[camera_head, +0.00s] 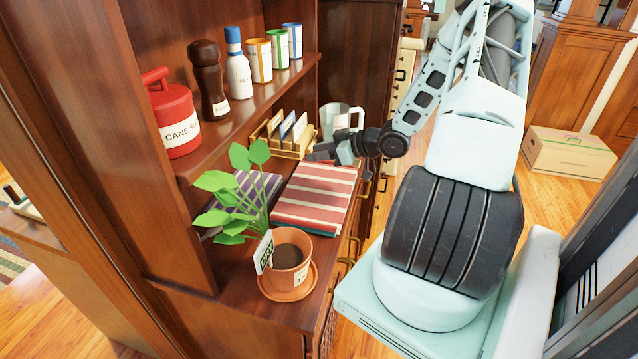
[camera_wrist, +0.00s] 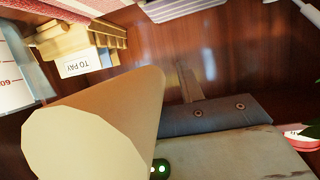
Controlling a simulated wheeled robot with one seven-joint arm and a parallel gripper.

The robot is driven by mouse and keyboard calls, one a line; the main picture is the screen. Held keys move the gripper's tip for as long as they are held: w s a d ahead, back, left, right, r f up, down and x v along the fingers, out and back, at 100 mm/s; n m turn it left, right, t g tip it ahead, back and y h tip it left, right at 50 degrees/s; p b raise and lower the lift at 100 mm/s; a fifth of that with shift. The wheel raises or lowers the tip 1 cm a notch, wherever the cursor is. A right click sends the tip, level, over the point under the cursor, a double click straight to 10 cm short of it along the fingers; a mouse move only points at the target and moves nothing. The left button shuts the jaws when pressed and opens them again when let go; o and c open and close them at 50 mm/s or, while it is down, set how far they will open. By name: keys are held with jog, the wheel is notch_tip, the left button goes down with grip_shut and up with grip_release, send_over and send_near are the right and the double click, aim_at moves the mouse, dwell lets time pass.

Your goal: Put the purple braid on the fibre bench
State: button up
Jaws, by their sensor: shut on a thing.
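My gripper (camera_head: 322,152) is over the cabinet's counter, close to the letter rack. In the wrist view, a tan, tapered roll-like thing (camera_wrist: 95,125) with a pale flat end fills the lower left, against a grey finger bar. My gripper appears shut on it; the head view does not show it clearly. I see no purple braid that I can make out. A purple striped folded cloth (camera_head: 243,190) lies on the counter behind the plant, partly hidden by leaves. I cannot identify the fibre bench in either view.
The wooden letter rack (camera_head: 292,152) and a grey jug (camera_head: 335,117) stand near my gripper. Red striped cloths (camera_head: 316,195) lie in front. A potted plant (camera_head: 290,270) stands nearer. The shelf holds a red tin (camera_head: 172,115), a mill and several jars. A cardboard box (camera_head: 568,155) is on the floor.

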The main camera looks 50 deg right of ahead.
aim_at(320, 187)
jog(key=shift+f+p, duration=0.75)
jog(key=shift+f, duration=3.45)
jog(key=shift+f, duration=0.3)
jog(key=o, duration=1.1)
jog(key=shift+r, duration=0.1)
jog(key=shift+c, duration=0.2)
